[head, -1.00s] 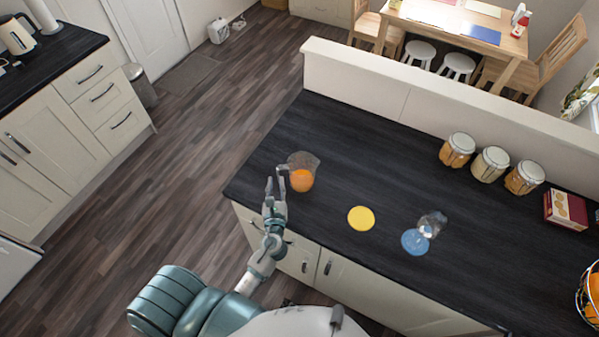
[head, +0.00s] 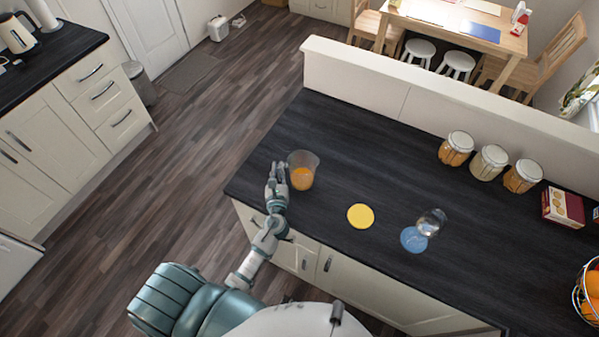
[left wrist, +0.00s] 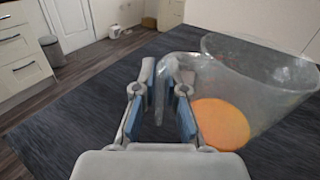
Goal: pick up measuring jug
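The clear measuring jug (head: 304,160) stands upright on the dark counter near its left end, with orange contents low inside. In the left wrist view the jug (left wrist: 265,75) fills the right side, and its clear handle (left wrist: 160,88) hangs between my fingers. My left gripper (head: 277,177) is just left of the jug at handle height. In the left wrist view the gripper (left wrist: 166,92) is partly open, with a finger on each side of the handle and gaps visible beside it. My right gripper is not in view.
A yellow disc (head: 360,216), a blue disc (head: 413,240) and a clear glass (head: 432,222) are to the right on the counter. Several lidded jars (head: 489,162) stand farther back near the low white wall (head: 430,105). The counter behind the jug is clear.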

